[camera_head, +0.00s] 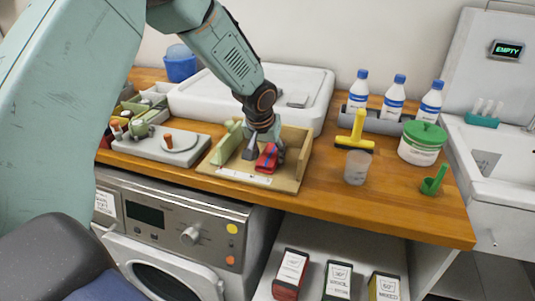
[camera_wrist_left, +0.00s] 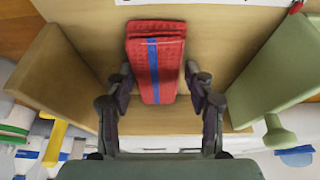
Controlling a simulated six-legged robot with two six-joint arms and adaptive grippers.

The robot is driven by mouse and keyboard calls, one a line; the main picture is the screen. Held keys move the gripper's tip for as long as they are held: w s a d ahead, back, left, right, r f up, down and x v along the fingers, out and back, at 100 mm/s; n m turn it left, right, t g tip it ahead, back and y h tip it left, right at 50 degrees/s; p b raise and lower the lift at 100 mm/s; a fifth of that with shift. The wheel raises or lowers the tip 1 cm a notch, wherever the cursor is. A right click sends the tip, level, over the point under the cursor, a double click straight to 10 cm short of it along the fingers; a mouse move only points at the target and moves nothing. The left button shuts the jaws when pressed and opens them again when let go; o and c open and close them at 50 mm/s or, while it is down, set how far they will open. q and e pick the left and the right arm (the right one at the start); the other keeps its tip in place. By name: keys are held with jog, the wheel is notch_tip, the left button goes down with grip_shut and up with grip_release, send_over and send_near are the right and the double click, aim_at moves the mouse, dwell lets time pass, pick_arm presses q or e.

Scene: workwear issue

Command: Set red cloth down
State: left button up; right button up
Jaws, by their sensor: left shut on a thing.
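The red cloth (camera_head: 267,158) is a folded bundle with a blue stripe. It also shows in the left wrist view (camera_wrist_left: 157,75), lying lengthwise between the fingers. My left gripper (camera_head: 264,152) points down over the wooden tray (camera_head: 228,180) and is shut on the cloth; the fingers also show in the left wrist view (camera_wrist_left: 159,76), one on each side of it. The cloth is inside the tray, low over its floor or on it; I cannot tell which. My right gripper is out of view.
The tray has a green side wall (camera_wrist_left: 278,65) and a wooden one (camera_wrist_left: 55,75). A grey board with a round plate (camera_head: 178,142) stands left. A clear cup (camera_head: 356,167), yellow squeegee (camera_head: 354,135) and green-lidded tub (camera_head: 421,142) stand right.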

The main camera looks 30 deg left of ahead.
pick_arm(q)
jog(key=shift+w+d, duration=0.3)
jog(key=shift+d, duration=0.1)
jog(key=shift+s+a+f, duration=0.2)
jog(key=shift+s+a, duration=0.05)
jog(key=shift+s, duration=0.1)
jog(key=o, duration=0.8)
jog(key=shift+a, duration=0.1)
jog(key=o, duration=0.3)
jog(key=shift+w+d, duration=0.25)
jog(key=shift+w, duration=0.05)
jog(key=shift+o, duration=0.2)
jog(key=shift+s+a+r, duration=0.15)
jog(key=shift+s, duration=0.1)
jog(key=shift+r, duration=0.2)
jog(key=v, duration=1.1)
jog(key=shift+r+p, duration=0.3)
jog(key=shift+p, duration=0.15)
